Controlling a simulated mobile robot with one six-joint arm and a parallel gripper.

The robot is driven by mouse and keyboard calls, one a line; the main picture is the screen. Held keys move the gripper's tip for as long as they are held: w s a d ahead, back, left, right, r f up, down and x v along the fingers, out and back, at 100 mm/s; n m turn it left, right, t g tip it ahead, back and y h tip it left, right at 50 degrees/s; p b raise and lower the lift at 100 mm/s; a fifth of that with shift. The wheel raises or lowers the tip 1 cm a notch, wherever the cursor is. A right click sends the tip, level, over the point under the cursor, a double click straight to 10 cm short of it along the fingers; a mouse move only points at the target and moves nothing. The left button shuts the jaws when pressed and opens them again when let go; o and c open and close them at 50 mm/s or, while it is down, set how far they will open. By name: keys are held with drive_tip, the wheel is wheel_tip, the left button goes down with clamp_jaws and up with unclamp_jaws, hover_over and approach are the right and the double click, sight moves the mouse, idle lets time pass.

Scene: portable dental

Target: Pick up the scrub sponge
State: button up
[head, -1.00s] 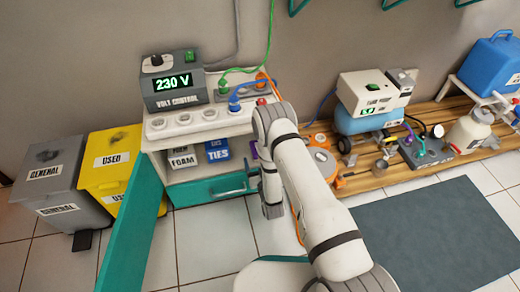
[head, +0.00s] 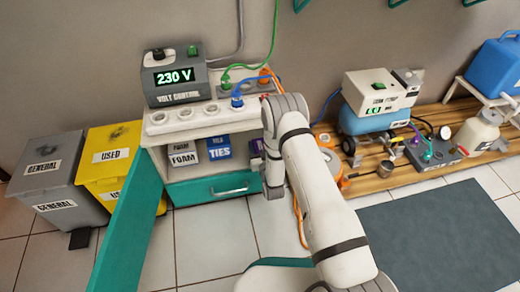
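I cannot make out a scrub sponge in the head view. My arm rises from the bottom of the picture, bends over near the right end of the white cabinet (head: 205,124), and its wrist part hangs down beside the teal drawer (head: 214,190). My gripper's fingers are not visible; the arm's end is hidden or too unclear to make out. The cabinet's open shelf holds a box marked FOAM (head: 183,156) and a blue box marked TIES (head: 218,150). A purple item (head: 256,147) shows partly behind my arm.
A voltage control box (head: 176,80) stands on the cabinet with cables. Grey (head: 45,172) and yellow (head: 103,165) bins stand at left, behind a teal panel (head: 128,232). A dark mat (head: 435,240) lies on the floor.

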drive_tip(key=c, duration=0.7)
drive_tip(key=shift+o, duration=0.2)
